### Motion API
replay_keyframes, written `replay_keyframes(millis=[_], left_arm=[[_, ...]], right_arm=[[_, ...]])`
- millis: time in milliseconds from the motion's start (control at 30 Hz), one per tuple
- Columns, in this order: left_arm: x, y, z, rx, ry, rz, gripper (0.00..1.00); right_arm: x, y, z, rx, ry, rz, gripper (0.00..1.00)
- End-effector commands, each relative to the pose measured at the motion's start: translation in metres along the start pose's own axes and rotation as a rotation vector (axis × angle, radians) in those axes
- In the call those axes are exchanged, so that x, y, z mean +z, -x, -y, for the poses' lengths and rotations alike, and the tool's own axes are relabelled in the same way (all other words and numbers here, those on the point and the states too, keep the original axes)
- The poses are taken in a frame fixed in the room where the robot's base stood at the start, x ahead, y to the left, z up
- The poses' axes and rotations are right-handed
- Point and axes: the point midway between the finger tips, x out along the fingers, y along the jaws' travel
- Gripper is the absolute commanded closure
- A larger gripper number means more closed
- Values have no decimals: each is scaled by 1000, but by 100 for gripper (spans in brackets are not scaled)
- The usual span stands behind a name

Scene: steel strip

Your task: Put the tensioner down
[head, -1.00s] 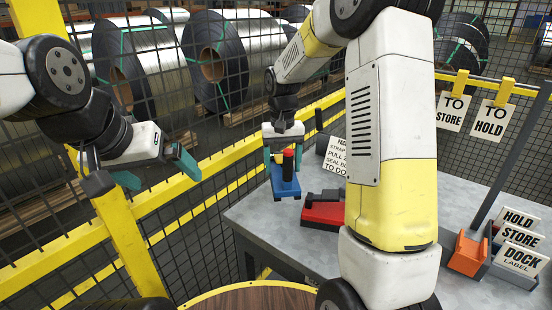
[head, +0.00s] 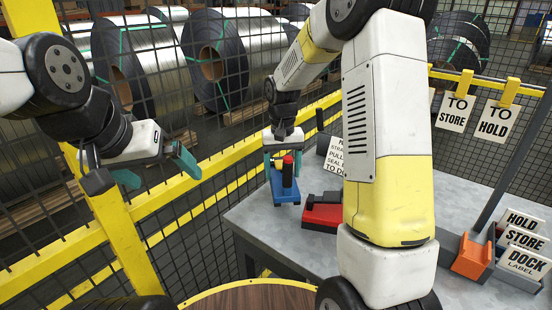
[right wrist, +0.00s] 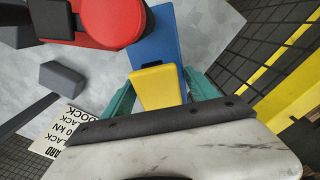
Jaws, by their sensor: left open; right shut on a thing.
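My left gripper (head: 156,170) is open and empty, out to the left by the yellow fence.
A red and black tool (head: 322,212) lies close to the right of the tensioner. A printed instruction card (head: 337,157) stands behind. An orange holder (head: 472,256) and label cards (head: 522,240) are at the right. Yellow-framed mesh fence (head: 215,195) borders the table.

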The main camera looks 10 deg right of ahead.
Motion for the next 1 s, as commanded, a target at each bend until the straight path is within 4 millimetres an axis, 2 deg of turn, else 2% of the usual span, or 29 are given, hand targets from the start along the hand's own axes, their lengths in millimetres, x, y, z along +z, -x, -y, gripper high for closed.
replay_keyframes(millis=[600, 1000], left_arm=[[0, 0, 0, 0, 0, 0, 0], [0, 0, 0, 0, 0, 0, 0]], right_arm=[[-1, -46, 1, 0, 0, -3, 100], [-1, -54, 1, 0, 0, -4, 100]])
